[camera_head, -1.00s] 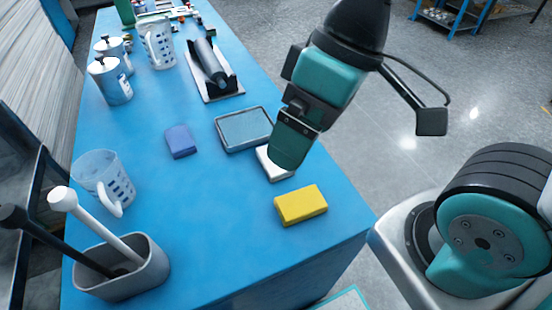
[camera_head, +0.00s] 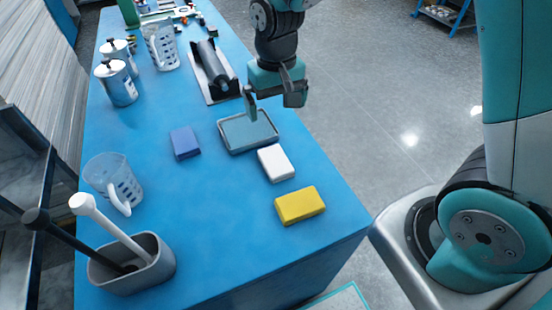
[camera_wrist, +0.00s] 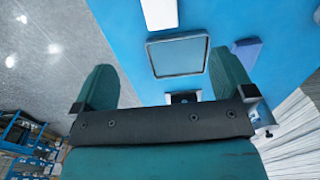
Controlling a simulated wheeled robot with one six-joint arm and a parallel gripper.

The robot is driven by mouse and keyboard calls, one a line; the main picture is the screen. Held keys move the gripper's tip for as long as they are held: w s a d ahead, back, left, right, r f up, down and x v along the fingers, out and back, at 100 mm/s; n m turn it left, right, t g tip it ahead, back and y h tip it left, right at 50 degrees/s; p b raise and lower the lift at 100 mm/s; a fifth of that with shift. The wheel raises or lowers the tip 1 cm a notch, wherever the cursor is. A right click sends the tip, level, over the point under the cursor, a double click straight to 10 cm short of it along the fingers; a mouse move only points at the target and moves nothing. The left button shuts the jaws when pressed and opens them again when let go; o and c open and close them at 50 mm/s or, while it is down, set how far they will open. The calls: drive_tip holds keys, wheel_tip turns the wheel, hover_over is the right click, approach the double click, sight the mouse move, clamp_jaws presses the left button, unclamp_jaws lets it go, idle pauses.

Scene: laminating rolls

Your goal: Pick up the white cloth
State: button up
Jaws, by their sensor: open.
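The white cloth (camera_head: 277,162) is a small folded block lying flat on the blue table, near its right edge. It also shows in the wrist view (camera_wrist: 160,13), cut by the top edge. My gripper (camera_head: 274,102) is open and empty, above the table's right edge, farther up the picture than the cloth and apart from it. In the wrist view its two teal fingers (camera_wrist: 162,66) are wide apart, with the grey tray (camera_wrist: 178,72) between them.
A yellow block (camera_head: 300,205) lies just below the white cloth, and the grey tray (camera_head: 248,131) just above it. A blue block (camera_head: 185,143) lies left of the tray. A black roller holder (camera_head: 213,72), clear jugs (camera_head: 113,181) and a grey bin with mallets (camera_head: 132,264) stand around.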

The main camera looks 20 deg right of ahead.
drive_tip(key=p, duration=0.2)
hover_over(275, 160)
drive_tip(key=f, duration=1.2)
drive_tip(key=shift+d, duration=0.2)
drive_tip(key=shift+a+f+p, duration=0.15)
drive_tip(key=shift+f+p, duration=0.85)
drive_tip(key=shift+f, duration=1.9)
drive_tip(key=c, duration=1.1)
drive_tip(key=shift+r, duration=0.15)
wheel_tip(275, 160, up, 20)
drive_tip(key=b, duration=0.3)
